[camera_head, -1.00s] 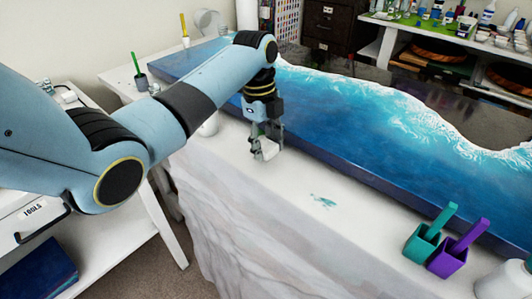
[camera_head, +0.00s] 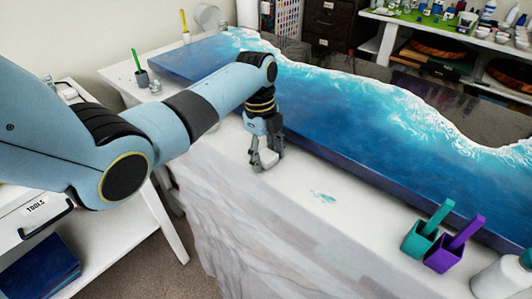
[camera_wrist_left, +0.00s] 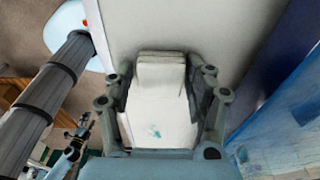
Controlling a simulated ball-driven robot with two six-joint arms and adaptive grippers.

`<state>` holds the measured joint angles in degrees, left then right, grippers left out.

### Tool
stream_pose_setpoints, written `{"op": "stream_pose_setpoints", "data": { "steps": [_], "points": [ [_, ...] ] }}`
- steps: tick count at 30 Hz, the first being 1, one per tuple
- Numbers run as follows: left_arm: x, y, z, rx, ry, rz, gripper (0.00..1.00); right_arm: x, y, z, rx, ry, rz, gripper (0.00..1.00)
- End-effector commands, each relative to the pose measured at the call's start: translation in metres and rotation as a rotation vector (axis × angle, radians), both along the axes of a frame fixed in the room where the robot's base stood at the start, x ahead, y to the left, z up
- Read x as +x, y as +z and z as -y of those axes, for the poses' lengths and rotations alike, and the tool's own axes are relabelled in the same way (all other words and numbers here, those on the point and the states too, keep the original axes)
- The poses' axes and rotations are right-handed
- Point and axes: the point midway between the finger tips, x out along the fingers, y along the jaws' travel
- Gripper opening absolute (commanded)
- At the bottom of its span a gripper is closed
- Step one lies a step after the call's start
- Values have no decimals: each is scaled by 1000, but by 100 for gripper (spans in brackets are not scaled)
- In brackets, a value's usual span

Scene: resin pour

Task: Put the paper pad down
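The paper pad (camera_wrist_left: 161,74) is a small white block with a slightly raised top edge. The pad is hard to make out there against the white cloth.
A blue resin wave panel (camera_head: 330,120) lies along the table behind the gripper. A teal smear (camera_head: 323,197) marks the white cloth (camera_head: 290,205). A teal cup (camera_head: 420,240) and a purple cup (camera_head: 443,256) with sticks stand at the front right.

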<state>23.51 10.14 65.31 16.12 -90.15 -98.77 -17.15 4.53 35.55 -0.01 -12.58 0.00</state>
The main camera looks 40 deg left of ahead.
Motion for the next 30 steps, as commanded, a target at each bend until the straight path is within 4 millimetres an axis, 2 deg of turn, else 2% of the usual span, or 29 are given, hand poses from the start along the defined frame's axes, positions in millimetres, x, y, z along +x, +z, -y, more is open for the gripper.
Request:
{"op": "stream_pose_setpoints", "data": {
  "steps": [13, 18, 30],
  "points": [
    [-1, 0, 0, 0, 0, -1, 66, 0, 0, 2, -2, 1, 0, 71],
    [0, 4, 0, 1, 0, 2, 66, 0, -9, 2, -2, 1, -1, 71],
    [-4, 89, -8, 2, -1, 4, 66, -1, -13, 2, -2, 1, -2, 71]
  ]
}}
